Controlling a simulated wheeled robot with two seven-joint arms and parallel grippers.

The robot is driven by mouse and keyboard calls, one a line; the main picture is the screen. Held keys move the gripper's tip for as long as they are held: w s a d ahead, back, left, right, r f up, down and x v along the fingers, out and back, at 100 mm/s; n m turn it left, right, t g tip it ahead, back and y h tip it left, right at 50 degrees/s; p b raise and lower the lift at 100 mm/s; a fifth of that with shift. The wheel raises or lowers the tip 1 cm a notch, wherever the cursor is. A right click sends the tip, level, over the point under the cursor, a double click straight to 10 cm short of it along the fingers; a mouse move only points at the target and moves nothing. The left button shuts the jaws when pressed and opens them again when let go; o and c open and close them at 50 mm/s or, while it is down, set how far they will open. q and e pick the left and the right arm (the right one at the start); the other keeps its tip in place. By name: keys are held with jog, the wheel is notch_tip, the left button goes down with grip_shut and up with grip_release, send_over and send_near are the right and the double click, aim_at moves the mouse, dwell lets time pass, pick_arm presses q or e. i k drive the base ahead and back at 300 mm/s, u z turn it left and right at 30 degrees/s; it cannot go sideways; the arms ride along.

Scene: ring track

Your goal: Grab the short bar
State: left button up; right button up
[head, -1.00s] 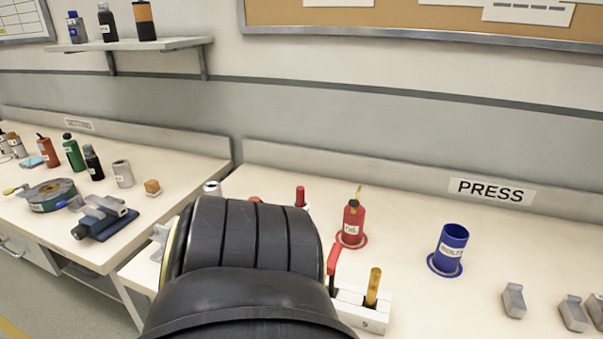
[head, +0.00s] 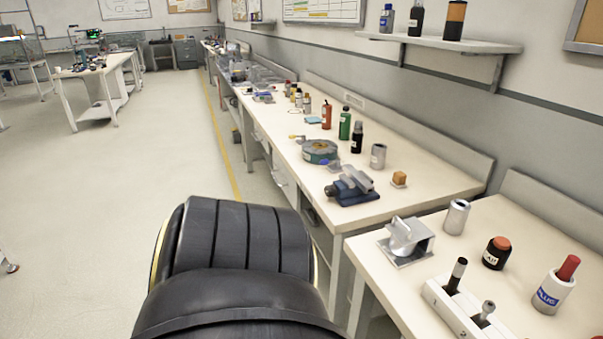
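A white block (head: 446,300) stands at the lower right on the near bench. A black bar with a pale band (head: 457,273) and a shorter grey round-topped piece (head: 485,312) stand upright in it. I cannot tell which piece in view is the short bar. The block is cut off by the bottom edge of the head view. Neither gripper is in view. A large black ribbed part of my own body fills the lower middle and hides the floor behind it.
On the near bench (head: 530,225) are a metal bracket (head: 408,238), a grey cylinder (head: 457,217), a dark jar with an orange top (head: 497,252) and a white labelled cup (head: 552,291). A second bench with a blue vise (head: 352,188) continues beyond. Open floor (head: 130,180) lies left.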

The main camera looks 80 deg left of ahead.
aim_at(358, 178)
jog(key=u, duration=2.15)
